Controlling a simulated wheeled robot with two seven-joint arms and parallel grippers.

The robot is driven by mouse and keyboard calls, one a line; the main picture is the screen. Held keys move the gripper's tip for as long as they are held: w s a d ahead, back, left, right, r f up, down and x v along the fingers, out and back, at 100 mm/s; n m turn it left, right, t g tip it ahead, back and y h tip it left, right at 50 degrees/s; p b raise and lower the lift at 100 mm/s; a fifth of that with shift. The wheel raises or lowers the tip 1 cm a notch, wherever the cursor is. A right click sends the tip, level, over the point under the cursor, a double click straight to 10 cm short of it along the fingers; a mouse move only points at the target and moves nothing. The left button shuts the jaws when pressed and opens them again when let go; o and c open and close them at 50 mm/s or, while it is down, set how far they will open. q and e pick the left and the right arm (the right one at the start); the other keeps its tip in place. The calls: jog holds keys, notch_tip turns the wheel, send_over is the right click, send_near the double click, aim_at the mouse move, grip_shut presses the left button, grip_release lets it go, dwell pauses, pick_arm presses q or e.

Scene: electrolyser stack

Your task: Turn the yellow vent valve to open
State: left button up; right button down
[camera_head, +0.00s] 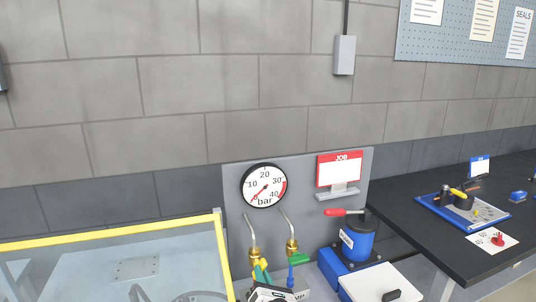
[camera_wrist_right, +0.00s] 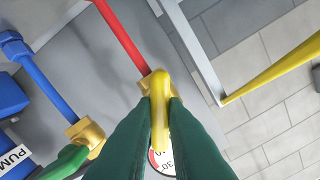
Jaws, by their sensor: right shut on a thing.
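The yellow vent valve is a brass body with a yellow lever. In the head view the lever (camera_head: 256,262) shows at the foot of the left metal pipe, low on the grey panel. In the right wrist view the yellow lever (camera_wrist_right: 160,110) lies between my two green fingers, and its brass body (camera_wrist_right: 147,81) sits at the end of a red pipe. My right gripper (camera_wrist_right: 160,128) is shut on this lever; it also shows in the head view (camera_head: 262,273). The fingers hide the lever's sides. My left gripper is not in view.
A second brass valve (camera_head: 292,246) with a green lever (camera_head: 299,258) stands close to the right. A pressure gauge (camera_head: 264,186) is above. A blue hand pump (camera_head: 357,240) with a red handle (camera_head: 343,212) is further right. A yellow-edged clear guard (camera_head: 110,231) is left.

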jog(key=shift+f+n+p, duration=0.1)
jog(key=shift+n+p, duration=0.2)
jog(key=shift+n, duration=0.9)
jog(key=n+p, duration=0.2)
jog(key=n, duration=0.1)
jog(key=shift+n, duration=0.4)
jog(key=c, duration=1.9)
grip_release()
jog(key=o, duration=0.6)
jog(key=shift+s, duration=0.1)
